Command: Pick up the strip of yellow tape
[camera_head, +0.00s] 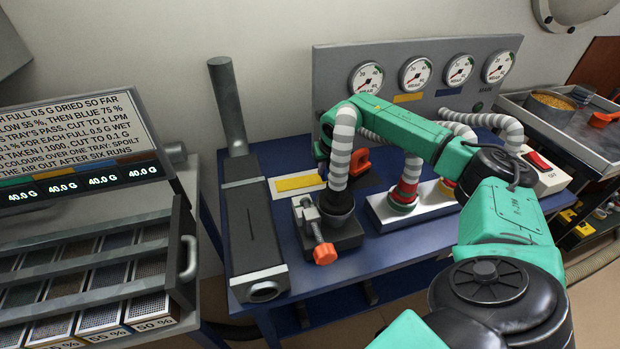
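The strip of yellow tape (300,183) lies flat on a pale plate or card at the back left of the blue table (375,258), left of the grey-and-white striped hose (343,150). My green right arm reaches in from the lower right, over the table. My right gripper (322,150) is at the far end of that arm, just behind and right of the tape. The hose and arm partly hide it, and its fingers cannot be made out clearly. Nothing shows clearly in its grip. My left gripper is not in view.
A grey tube unit (255,235) stands left of the tape. A valve with an orange knob (325,254) stands in front. A gauge panel (330,75) rises behind. A tray rack (95,265) is at left; a metal tray (520,100) is at right.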

